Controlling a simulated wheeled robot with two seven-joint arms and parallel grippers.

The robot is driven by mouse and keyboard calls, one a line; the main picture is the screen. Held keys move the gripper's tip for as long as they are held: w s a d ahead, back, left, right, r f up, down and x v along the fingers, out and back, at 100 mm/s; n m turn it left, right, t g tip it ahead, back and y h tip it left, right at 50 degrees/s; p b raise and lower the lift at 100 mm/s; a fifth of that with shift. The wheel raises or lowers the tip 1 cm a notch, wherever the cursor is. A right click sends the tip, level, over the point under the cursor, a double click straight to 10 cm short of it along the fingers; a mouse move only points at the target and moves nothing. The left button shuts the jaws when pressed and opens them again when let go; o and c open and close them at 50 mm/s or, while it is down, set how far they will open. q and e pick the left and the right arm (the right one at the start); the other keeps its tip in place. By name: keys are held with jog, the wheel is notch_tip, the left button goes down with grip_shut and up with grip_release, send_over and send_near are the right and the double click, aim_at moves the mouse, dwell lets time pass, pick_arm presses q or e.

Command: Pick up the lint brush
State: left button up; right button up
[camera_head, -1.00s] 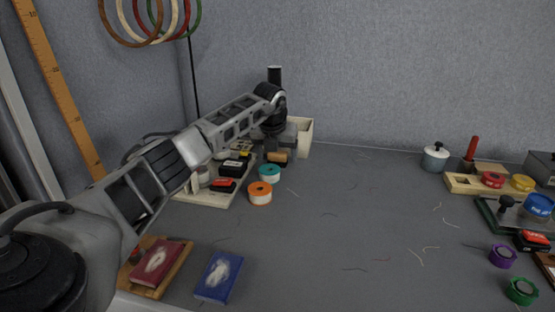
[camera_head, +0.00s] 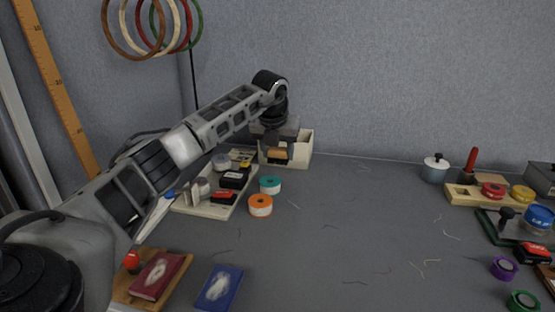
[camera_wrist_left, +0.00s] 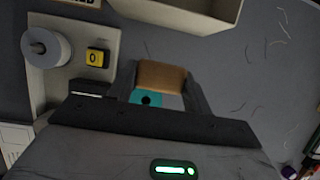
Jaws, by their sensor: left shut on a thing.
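My left gripper (camera_head: 277,148) is shut on a small tan-brown block-like piece, which I take to be the lint brush (camera_head: 277,154). It is in front of the cream box at the back of the table. In the left wrist view the brown piece (camera_wrist_left: 161,76) sits between the two fingers (camera_wrist_left: 165,90). A teal patch with a dark spot shows below it; I cannot tell whether it belongs to the brush. The rest of the brush is hidden. My right gripper is not in view.
A cream tray (camera_head: 208,209) with several small items stands left of the gripper. A cream box (camera_head: 301,150) is just behind. Teal (camera_head: 270,185) and orange (camera_head: 260,205) rolls stand in front. The middle of the table is clear apart from loose threads.

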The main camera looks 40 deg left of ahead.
pick_arm(q)
jog(key=s+d+r, duration=0.7)
jog(key=s+d, duration=0.1)
jog(key=shift+s+r, duration=0.2)
jog(key=shift+s, duration=0.1)
jog(key=shift+o, duration=0.5)
